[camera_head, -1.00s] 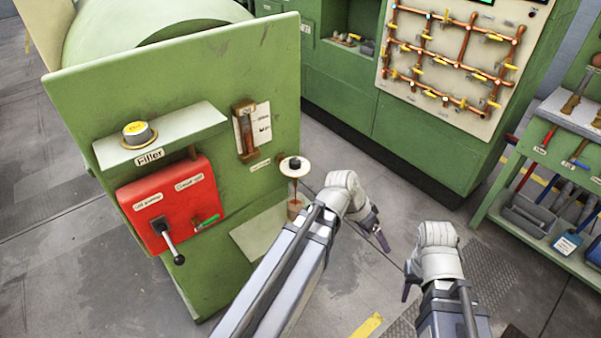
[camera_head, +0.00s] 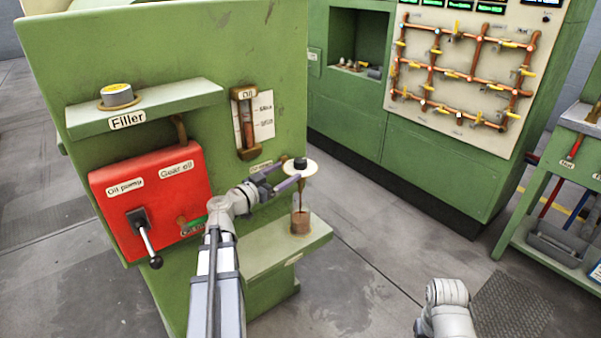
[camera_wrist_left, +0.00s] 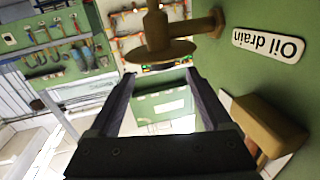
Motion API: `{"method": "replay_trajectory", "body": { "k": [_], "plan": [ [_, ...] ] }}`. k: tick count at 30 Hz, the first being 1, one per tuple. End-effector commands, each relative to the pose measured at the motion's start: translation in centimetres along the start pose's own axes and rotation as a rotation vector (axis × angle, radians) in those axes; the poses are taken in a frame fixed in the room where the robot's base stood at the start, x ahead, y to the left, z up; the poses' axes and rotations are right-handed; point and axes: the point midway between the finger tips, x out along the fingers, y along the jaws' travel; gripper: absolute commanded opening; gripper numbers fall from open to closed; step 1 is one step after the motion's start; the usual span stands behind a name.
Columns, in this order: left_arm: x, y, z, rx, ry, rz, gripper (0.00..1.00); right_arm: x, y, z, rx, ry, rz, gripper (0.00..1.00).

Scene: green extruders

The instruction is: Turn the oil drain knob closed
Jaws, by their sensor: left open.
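The oil drain knob (camera_head: 300,164) is a pale disc with a dark centre, sticking out from the green panel at its lower right. A thin brown streak runs below it to a small brown cup (camera_head: 300,222). In the left wrist view the drain fitting (camera_wrist_left: 165,48) is a brown pipe with a round flange, near the upside-down "Oil drain" label (camera_wrist_left: 268,44). My left gripper (camera_head: 285,173) is open at the knob's left edge; contact cannot be told. The wrist view shows its fingers (camera_wrist_left: 158,73) apart, the flange just beyond the tips.
A red box (camera_head: 150,195) with a black-knobbed lever and a green handle is left of my left arm. A Filler shelf (camera_head: 170,108) and a brown-framed oil gauge (camera_head: 246,125) are above. A green ledge (camera_head: 268,250) lies below the knob.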

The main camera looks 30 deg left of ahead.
Motion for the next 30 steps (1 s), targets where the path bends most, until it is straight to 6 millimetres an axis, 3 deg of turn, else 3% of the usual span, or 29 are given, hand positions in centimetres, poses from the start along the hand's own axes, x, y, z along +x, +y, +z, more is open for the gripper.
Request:
{"method": "replay_trajectory", "body": {
  "k": [7,21,30],
  "plan": [
    [0.6,-0.3,-0.1,0.003,0.004,-0.004,0.83,0.0,0.0,0.0,0.0,0.0,0.0,0.5],
    [7.0,-0.3,-0.1,0.002,0.003,-0.003,0.83,0.0,0.0,0.0,0.0,0.0,0.0,0.5],
    [7.7,-0.2,-0.1,0.002,0.003,-0.005,0.83,0.0,0.0,0.0,0.0,0.0,0.0,0.5]
  ]
}}
